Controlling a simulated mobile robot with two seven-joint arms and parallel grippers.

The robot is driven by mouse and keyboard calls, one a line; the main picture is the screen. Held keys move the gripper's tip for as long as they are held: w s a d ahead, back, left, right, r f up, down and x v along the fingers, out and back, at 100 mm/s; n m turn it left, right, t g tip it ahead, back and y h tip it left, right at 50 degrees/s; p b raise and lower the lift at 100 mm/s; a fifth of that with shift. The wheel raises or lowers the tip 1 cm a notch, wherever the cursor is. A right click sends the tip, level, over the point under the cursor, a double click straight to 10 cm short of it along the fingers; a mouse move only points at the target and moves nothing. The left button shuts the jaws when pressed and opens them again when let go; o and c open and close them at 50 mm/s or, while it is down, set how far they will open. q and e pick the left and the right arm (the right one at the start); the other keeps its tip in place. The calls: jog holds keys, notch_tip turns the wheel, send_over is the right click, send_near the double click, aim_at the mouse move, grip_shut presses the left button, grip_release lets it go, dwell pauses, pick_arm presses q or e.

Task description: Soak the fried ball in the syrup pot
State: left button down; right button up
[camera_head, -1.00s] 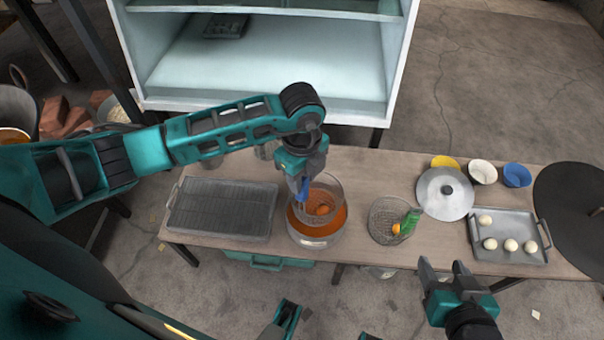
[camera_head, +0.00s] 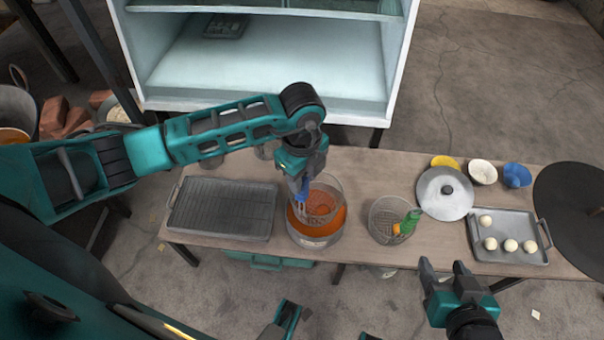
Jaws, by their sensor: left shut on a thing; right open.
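The glass syrup pot (camera_head: 318,241) stands on the table, holding orange syrup. My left gripper (camera_head: 299,180) is above its left side, shut on the blue handle (camera_head: 303,190) of a wire strainer. The strainer's mesh basket (camera_head: 321,203) is inside the pot and looks orange; I cannot make out a separate ball in it. My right gripper (camera_head: 442,268) is open and empty in front of the table.
A rack tray (camera_head: 222,207) lies left of the pot. A round lid (camera_head: 445,193), small yellow, white and blue bowls (camera_head: 517,175), and a tray (camera_head: 508,257) with several pale balls are at the right. A large dark disc is at the far right. A cabinet stands behind.

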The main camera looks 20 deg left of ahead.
pick_arm(q)
jog(key=shift+r, duration=0.1)
notch_tip(320, 180, up, 3)
jog(key=p, duration=0.3)
dwell(0.3)
